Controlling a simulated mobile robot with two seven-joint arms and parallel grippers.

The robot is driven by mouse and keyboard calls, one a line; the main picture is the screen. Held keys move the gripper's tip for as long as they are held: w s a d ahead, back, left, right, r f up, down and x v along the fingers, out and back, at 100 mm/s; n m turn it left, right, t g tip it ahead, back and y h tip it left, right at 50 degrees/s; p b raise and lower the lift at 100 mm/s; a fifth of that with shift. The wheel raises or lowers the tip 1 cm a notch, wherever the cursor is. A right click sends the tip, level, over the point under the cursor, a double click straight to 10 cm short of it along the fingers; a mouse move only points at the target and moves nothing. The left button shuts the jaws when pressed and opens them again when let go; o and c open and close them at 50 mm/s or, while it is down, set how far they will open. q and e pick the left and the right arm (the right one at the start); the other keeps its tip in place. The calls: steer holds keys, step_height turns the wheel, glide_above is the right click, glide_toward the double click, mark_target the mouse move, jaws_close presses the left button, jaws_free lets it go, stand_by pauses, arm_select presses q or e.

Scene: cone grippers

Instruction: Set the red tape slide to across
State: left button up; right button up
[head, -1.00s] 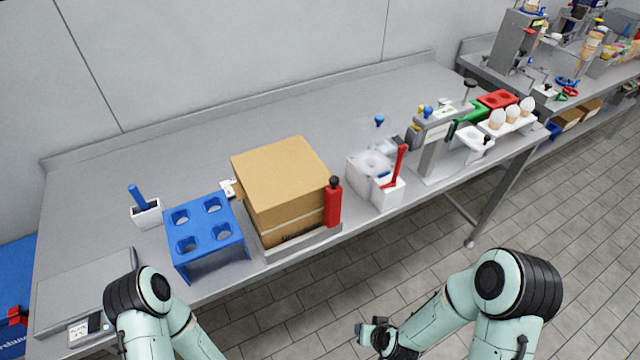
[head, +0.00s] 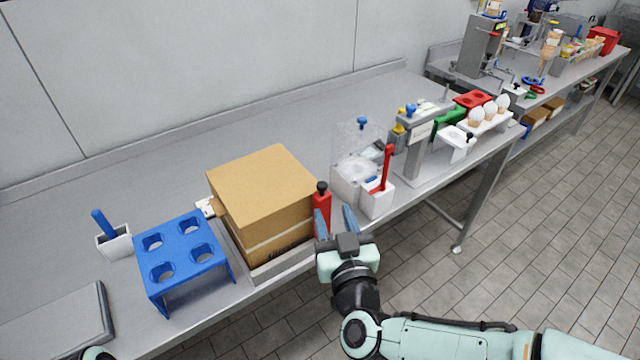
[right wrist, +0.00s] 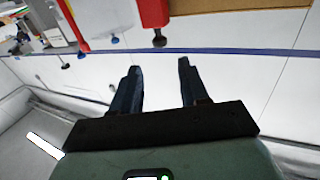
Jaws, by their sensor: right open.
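The red tape slide (head: 321,200) is an upright red block with a black knob on top. It stands at the right front corner of a cardboard box (head: 262,185). In the right wrist view the red slide (right wrist: 152,12) and its black knob show at the top, beyond the fingertips. My right gripper (head: 335,218) is open and empty, close in front of the slide. Its left finger overlaps the slide's lower part in the head view; I cannot tell whether they touch. In the wrist view the open fingers (right wrist: 160,68) show nothing held.
The box sits in a grey metal holder (head: 290,268). A white container with a red handle (head: 386,168) stands just right of the slide. A blue four-hole rack (head: 180,235) is left of the box. The bench behind the box is clear.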

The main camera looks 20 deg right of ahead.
mark_target(322, 188)
steer(key=w, duration=1)
steer(key=shift+d, duration=0.2)
steer(key=shift+c, duration=0.2)
jaws_close()
steer(key=shift+a, duration=0.15)
